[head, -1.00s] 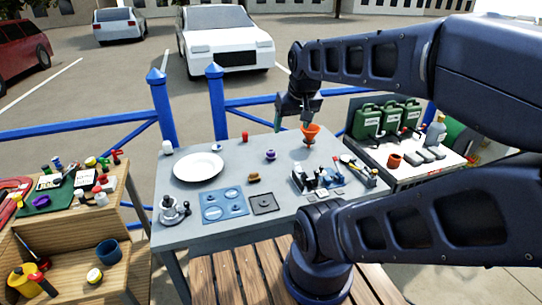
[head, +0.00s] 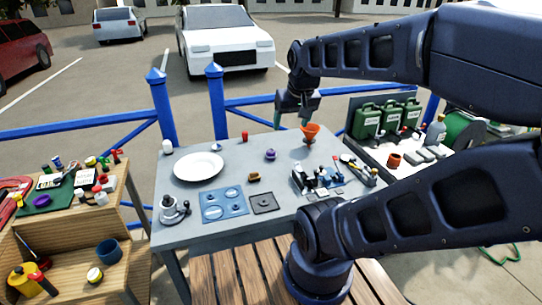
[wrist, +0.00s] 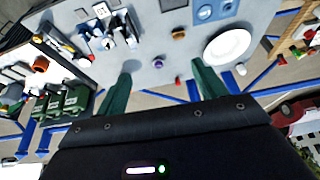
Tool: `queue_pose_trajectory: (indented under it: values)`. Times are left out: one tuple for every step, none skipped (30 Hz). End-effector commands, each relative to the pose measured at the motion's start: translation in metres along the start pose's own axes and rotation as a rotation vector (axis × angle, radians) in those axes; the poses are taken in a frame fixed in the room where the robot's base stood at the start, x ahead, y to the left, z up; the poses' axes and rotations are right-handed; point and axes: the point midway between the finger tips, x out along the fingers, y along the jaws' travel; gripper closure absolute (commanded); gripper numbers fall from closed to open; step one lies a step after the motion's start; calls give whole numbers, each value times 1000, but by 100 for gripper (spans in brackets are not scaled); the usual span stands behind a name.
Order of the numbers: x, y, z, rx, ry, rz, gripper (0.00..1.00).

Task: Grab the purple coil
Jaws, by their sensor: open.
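The purple coil (head: 270,154) is a small round purple piece on the grey table (head: 222,225), near its middle. It also shows in the wrist view (wrist: 158,62), between and beyond my fingers. My gripper (head: 296,122) hangs above the back edge of the table, behind and to the right of the coil and apart from it. In the wrist view the two green fingers of my gripper (wrist: 160,82) are spread wide with nothing between them.
An orange funnel (head: 311,132) stands close to my gripper. A white plate (head: 199,166), a brown piece (head: 254,177) and a red cylinder (head: 245,136) surround the coil loosely. Metal tools (head: 323,177) lie to the right. A blue railing (head: 240,104) runs behind the table.

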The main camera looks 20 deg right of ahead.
Motion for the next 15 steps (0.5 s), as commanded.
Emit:
queue_pose_trajectory:
  values:
    - [6,1,-8,16,-9,-7,30]
    - [9,1,-13,27,-14,-12,30]
    - [15,3,-20,46,-19,-18,30]
    - [19,3,-26,60,-24,-22,30]
    - [24,4,-31,76,-29,-25,30]
    - [31,5,-39,96,-34,-29,30]
    - [35,6,-45,111,-38,-31,30]
    - [41,6,-50,126,-42,-33,30]
    - [48,7,-57,146,-48,-34,30]
    - [54,8,-62,160,-52,-35,30]
    - [59,8,-68,176,-56,-35,30]
    - [67,9,-74,195,-62,-34,30]
    - [73,10,-80,210,-65,-34,30]
    - [79,10,-84,225,-69,-32,30]
    - [87,10,-91,244,-75,-30,30]
